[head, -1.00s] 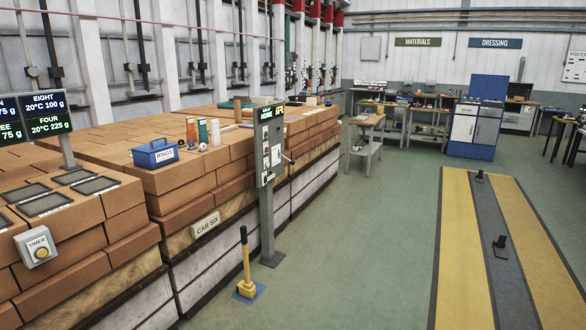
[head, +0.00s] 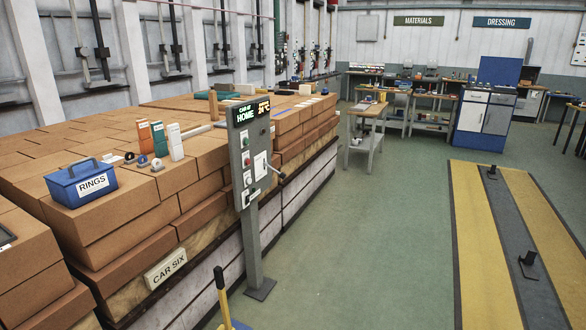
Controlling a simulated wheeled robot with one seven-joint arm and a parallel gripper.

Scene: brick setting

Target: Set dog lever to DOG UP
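A yellow floor lever (head: 223,302) stands nearly upright at the bottom edge of the head view, in front of the brick-laden car. Its upper end is dark, and its base is cut off by the frame. A grey control post (head: 249,160) stands just behind it, with a small side handle (head: 277,174) on its right. The post's display reads CAR AT HOME. No DOG UP marking is legible, so I cannot tell from a label which of these is the dog lever. My gripper is not in view.
The brick-laden car (head: 110,219), signed CAR SIX, fills the left, with a blue RINGS box (head: 82,185) on top. A side table (head: 365,125) stands beyond the post. Green floor (head: 365,235) is clear between the car and the yellow-striped track (head: 479,240).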

